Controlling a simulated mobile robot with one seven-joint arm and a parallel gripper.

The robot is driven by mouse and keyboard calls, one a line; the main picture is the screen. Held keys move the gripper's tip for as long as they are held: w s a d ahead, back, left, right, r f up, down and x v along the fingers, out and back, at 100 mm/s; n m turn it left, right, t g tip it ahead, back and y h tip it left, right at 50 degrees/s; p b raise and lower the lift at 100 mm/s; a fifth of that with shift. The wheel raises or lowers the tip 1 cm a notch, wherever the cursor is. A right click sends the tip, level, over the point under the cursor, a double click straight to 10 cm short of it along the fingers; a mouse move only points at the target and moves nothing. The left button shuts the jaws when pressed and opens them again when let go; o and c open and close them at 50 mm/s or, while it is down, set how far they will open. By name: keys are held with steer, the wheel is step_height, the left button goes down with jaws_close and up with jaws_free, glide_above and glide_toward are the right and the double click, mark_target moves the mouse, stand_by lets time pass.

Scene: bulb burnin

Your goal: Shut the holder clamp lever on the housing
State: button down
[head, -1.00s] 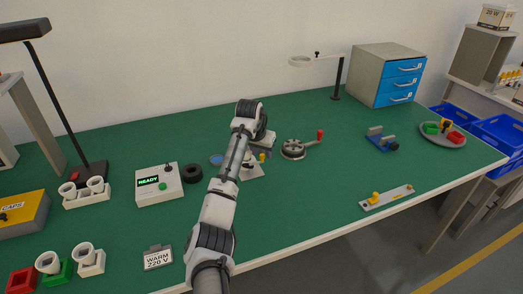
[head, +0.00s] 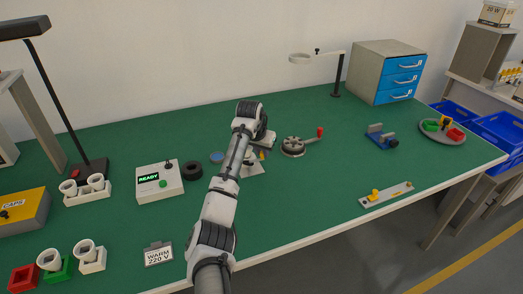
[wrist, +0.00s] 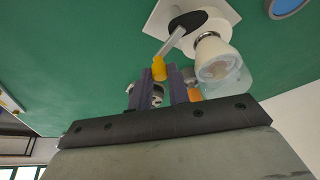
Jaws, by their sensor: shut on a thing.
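The housing has a white base plate (head: 252,169), partly hidden behind my arm in the head view. In the wrist view its white plate (wrist: 229,10) shows at the top, with a clear bulb (wrist: 222,68) in its socket. The clamp lever (wrist: 172,42) is a grey bar with a yellow grip (wrist: 158,67), reaching from a dark pivot toward my fingers. My gripper (wrist: 164,76) is shut on the lever at its yellow grip, beside the bulb. The head view shows my gripper (head: 259,150) only in part, above the housing.
A round metal fixture with a red-knobbed handle (head: 294,146) stands right of the housing. A black ring (head: 193,169), a blue disc (head: 217,157) and a control box reading READY (head: 160,184) are to the left.

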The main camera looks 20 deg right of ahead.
steer(key=m, duration=0.1)
steer(key=s+m+g+h+p, duration=0.1)
steer(key=m, duration=0.3)
steer(key=shift+s+a+r+g, duration=0.1)
steer(key=shift+s+a+g, duration=0.2)
steer(key=shift+g, duration=0.1)
steer(key=m, duration=0.2)
steer(key=s+m+g, duration=0.1)
steer(key=shift+a+m+h, duration=0.3)
steer(key=shift+a+m, duration=0.05)
steer(key=shift+m, duration=0.05)
steer(key=shift+s+a+m+g, duration=0.1)
steer(key=shift+a+m+g, duration=0.2)
steer(key=shift+m, duration=0.45)
steer(key=shift+s+a+m+g, duration=0.1)
steer(key=shift+m+g, duration=0.3)
steer(key=shift+m, duration=0.35)
steer(key=c, duration=1.3)
jaws_free()
steer(key=shift+c, duration=0.2)
steer(key=shift+a+b, duration=0.1)
steer(key=shift+b, duration=0.2)
steer(key=b+v, duration=0.2)
steer(key=v, duration=1.1)
steer(key=shift+r, duration=0.4)
